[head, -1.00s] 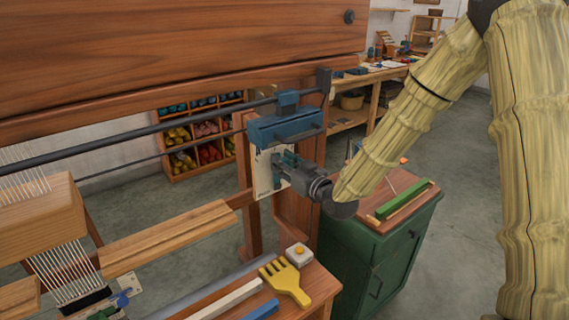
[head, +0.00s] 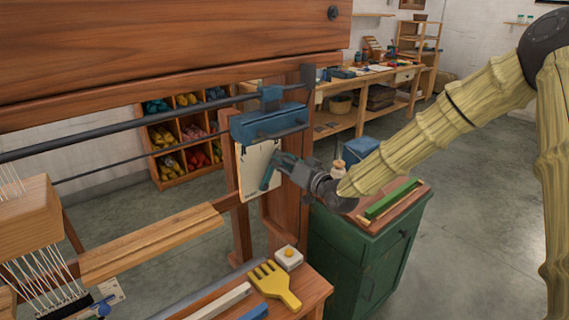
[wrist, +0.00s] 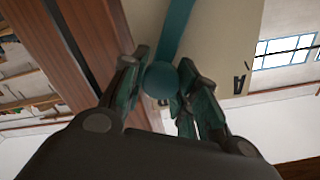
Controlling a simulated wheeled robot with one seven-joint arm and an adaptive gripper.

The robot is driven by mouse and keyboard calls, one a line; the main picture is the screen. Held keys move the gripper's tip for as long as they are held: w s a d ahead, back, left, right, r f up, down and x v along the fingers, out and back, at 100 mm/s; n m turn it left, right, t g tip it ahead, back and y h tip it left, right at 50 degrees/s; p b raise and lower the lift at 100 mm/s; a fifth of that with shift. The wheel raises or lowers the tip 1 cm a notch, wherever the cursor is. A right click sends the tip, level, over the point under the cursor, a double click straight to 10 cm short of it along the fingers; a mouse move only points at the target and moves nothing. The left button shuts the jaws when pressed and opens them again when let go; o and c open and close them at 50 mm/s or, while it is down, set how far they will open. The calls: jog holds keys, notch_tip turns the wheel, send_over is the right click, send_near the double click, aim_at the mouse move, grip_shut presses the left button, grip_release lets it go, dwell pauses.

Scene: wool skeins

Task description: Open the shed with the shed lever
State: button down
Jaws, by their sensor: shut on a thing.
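The shed lever is a teal bar with a round knob, seen in the wrist view (wrist: 162,78), where the bar runs up from the knob. My gripper (wrist: 160,95) has its two fingers closed on either side of that knob. In the head view my gripper (head: 281,163) is at the right post of the loom, below a blue housing (head: 268,122). Part of the lever (head: 269,171) shows as a short, slanted dark teal bar in front of a pale card. The rest of the lever is hidden by the fingers.
The loom's wooden beam (head: 150,245) and white heddles lie at the left. A yellow comb (head: 274,284) and a small white block lie on the bench in front. A green cabinet (head: 362,252) stands just under my arm. Open floor lies to the right.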

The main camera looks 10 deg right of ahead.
jog(key=shift+w+d, duration=0.1)
jog(key=shift+d, duration=0.05)
dwell(0.3)
jog(key=c, duration=1.1)
grip_release()
jog(key=v, duration=1.2)
